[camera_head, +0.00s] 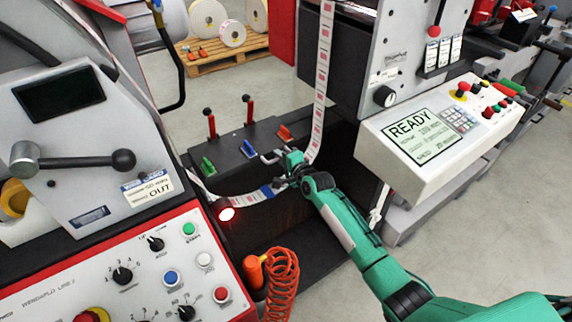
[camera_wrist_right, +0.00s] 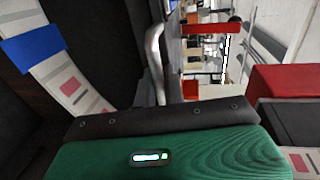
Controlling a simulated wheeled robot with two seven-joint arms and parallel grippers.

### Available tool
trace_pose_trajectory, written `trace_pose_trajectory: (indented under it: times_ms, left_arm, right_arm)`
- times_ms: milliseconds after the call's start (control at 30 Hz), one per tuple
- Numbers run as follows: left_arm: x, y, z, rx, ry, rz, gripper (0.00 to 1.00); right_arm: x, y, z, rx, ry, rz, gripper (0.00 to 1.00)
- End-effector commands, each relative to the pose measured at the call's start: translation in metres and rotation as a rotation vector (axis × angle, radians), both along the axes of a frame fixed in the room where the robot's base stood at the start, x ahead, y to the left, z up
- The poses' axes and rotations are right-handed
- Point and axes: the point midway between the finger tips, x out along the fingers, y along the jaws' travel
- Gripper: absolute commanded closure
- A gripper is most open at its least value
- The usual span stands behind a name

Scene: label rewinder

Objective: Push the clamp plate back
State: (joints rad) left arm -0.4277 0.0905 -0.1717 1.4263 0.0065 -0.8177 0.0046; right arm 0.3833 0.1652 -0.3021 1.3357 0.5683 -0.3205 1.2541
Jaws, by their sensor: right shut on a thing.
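My right gripper (camera_head: 282,165) is at the splice table, beside the label web. It is shut on a bent bright metal handle (camera_head: 268,156), which looks like part of the clamp plate. The handle also shows in the right wrist view (camera_wrist_right: 154,60), rising in front of my green gripper body (camera_wrist_right: 150,150). The grip point and most of the plate are hidden by the gripper. The label web (camera_head: 240,196) crosses the table front with a blue tape strip (camera_head: 266,191), and the tape shows in the wrist view (camera_wrist_right: 33,48). My left gripper is not in view.
The READY control box (camera_head: 430,128) is at right, the left control panel (camera_head: 130,270) at lower left. A coiled orange hose (camera_head: 283,280) hangs in front.

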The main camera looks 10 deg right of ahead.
Motion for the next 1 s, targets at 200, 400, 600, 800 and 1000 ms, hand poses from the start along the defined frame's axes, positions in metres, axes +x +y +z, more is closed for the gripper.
trace_pose_trajectory:
  times_ms: [200,400,600,800,1000]
  left_arm:
    - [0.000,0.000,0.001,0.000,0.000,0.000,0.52]
    - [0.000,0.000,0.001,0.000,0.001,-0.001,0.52]
    - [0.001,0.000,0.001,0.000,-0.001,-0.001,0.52]
    - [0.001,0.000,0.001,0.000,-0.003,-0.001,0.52]
    - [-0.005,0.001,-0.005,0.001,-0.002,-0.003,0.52]
  right_arm:
    - [0.002,0.000,0.003,0.000,-0.005,-0.002,1.00]
    - [0.002,0.000,0.003,0.001,-0.006,-0.002,0.72]
    - [0.002,0.000,0.002,0.001,-0.004,-0.001,0.72]
    - [-0.005,-0.002,0.003,0.002,-0.004,-0.001,0.72]
    - [-0.032,-0.012,0.009,0.002,-0.003,-0.001,0.72]
